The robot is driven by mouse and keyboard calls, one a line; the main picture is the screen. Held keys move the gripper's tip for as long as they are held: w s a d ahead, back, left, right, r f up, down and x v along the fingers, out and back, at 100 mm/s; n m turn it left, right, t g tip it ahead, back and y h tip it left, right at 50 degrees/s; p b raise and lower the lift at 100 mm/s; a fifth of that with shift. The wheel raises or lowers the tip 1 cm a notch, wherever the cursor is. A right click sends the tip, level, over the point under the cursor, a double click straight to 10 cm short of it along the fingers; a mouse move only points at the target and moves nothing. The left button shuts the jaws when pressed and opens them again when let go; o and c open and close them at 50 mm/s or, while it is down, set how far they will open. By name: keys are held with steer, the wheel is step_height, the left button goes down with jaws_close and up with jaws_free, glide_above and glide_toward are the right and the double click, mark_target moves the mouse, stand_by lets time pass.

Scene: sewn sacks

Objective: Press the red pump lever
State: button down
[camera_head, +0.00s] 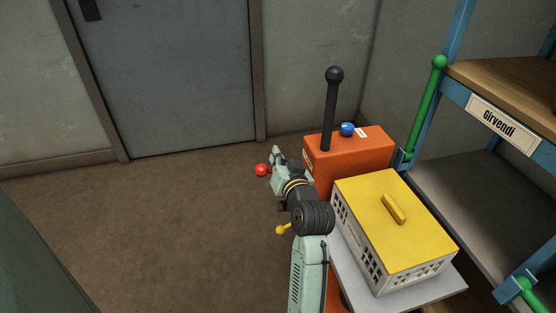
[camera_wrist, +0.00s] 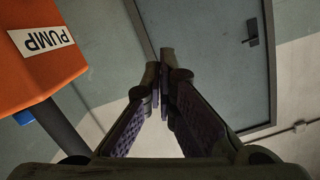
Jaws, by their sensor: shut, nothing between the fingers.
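In the head view a red ball knob (camera_head: 261,170) shows just left of my gripper (camera_head: 274,155). The rest of any red lever is hidden behind my gripper and arm. The orange pump box (camera_head: 350,157) stands to the right of my gripper, with a black upright lever (camera_head: 330,110) and a blue knob (camera_head: 347,129). In the wrist view my gripper (camera_wrist: 162,78) has its fingertips together with nothing between them. The orange box (camera_wrist: 45,60) with an upside-down PUMP label (camera_wrist: 41,41) is at upper left there. The red knob is not seen in the wrist view.
A crate with a yellow lid (camera_head: 390,225) stands in front of the pump box on a grey board. A yellow ball knob (camera_head: 281,230) shows left of my arm. The floor at left is clear.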

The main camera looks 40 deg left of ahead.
mark_target(264, 168)
steer(key=w+a+f, duration=0.1)
steer(key=a+f+p, duration=0.1)
steer(key=a, duration=0.1)
steer(key=w+a+f+p, duration=0.1)
steer(key=a, duration=0.1)
steer(key=shift+w, duration=0.3)
steer(key=shift+s+d+f, duration=0.2)
steer(key=shift+s+f, duration=0.15)
steer(key=shift+f, duration=0.25)
steer(key=shift+f, duration=0.1)
steer(key=shift+s+a+f+n+b, duration=0.25)
steer(key=shift+s+f+n+b, duration=0.1)
steer(key=shift+f+b, duration=0.25)
steer(key=shift+s+a+f+n+b, duration=0.2)
steer(key=shift+f+n+b, duration=0.2)
steer(key=shift+f, duration=0.3)
step_height(264, 168, down, 7)
steer(key=s+a+n+t+h+b, duration=0.1)
steer(key=n+b, duration=0.3)
steer(key=b, duration=0.1)
steer(key=shift+s, duration=0.2)
steer(key=shift+f+n, duration=0.2)
steer(key=shift+n, duration=0.05)
steer(key=shift+r, duration=0.1)
